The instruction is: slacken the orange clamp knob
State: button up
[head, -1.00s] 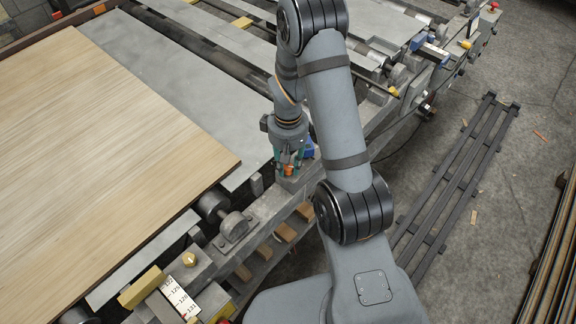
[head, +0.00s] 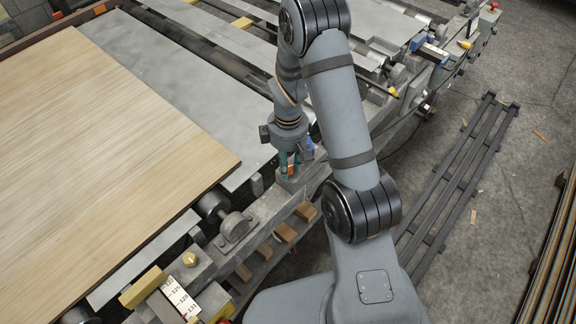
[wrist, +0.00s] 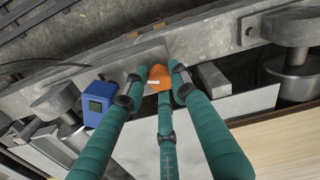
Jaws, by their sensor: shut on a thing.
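The orange clamp knob (wrist: 161,76) sits on the grey machine rail in the wrist view, with a small white mark on its left. My gripper (wrist: 160,82) has green fingers that close around the knob from several sides. In the head view my gripper (head: 289,168) points down at the rail, and a bit of the orange knob (head: 290,170) shows between its fingers. The fingers hide much of the knob there.
A blue block (wrist: 99,96) stands on the rail close to the left finger. A wide veneer sheet (head: 110,150) lies left of my arm. A roller with its bearing (head: 233,229) is nearer along the rail. A scale plate (head: 181,297) is at the lower left.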

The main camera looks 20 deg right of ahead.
jog(key=shift+n, duration=1.7)
jog(key=shift+n+p, duration=0.45)
jog(key=shift+n, duration=1.25)
jog(key=shift+n, duration=1.8)
jog(key=shift+p, duration=0.3)
